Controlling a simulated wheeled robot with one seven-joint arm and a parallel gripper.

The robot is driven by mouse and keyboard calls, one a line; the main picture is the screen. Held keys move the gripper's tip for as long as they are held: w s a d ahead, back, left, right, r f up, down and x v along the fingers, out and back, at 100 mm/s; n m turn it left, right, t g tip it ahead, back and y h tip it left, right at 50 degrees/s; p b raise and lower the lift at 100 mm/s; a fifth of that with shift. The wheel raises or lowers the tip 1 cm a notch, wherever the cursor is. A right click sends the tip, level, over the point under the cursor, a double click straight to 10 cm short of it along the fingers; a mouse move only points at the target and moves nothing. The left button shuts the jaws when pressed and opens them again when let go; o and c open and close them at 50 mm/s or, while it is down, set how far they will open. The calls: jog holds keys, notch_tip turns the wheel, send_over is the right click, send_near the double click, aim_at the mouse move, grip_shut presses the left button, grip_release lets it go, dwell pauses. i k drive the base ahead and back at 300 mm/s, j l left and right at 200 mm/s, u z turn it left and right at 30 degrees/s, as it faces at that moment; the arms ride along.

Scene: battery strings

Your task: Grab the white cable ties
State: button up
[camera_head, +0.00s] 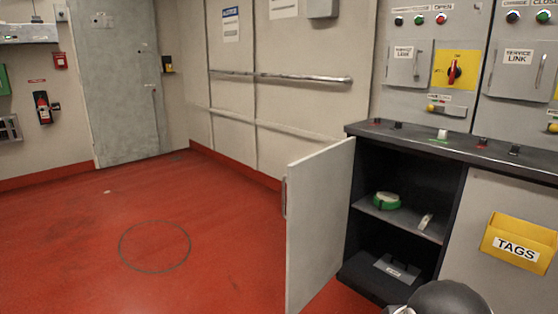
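A small white piece (425,221), possibly the white cable ties, lies on the upper shelf of the open cabinet, near its right side. It is too small to tell for sure. A green and white roll (386,201) lies on the same shelf to its left. My gripper cannot be made out. A dark rounded part, probably of my arm, shows at the bottom edge in front of the cabinet and hides some of its lower right.
The cabinet door (318,230) stands open to the left. A grey labelled item (397,268) lies in the lower compartment. The dark countertop (400,135) holds several small items. A yellow TAGS holder (518,243) is at right. The red floor (215,215) left of the door is clear.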

aim_at(427, 219)
jog(key=j+z, duration=0.1)
jog(key=z, duration=0.45)
jog(key=i+j+z, duration=0.25)
jog(key=j+z, duration=0.2)
jog(key=j, duration=0.2)
jog(key=i+j+z, duration=0.1)
jog(key=j+z, duration=0.15)
jog(key=j, duration=0.15)
jog(key=j+z, duration=0.25)
jog(key=j, duration=0.15)
jog(key=i+j, duration=0.1)
jog(key=j, duration=0.85)
jog(key=j+z, duration=0.1)
jog(key=j, duration=0.85)
jog(key=i+l, duration=0.1)
jog(key=l, duration=0.75)
jog(key=i+l, duration=0.15)
jog(key=l, duration=0.3)
jog(key=i+l, duration=0.1)
jog(key=i, duration=0.3)
jog(key=i+l, duration=0.1)
jog(key=i, duration=0.3)
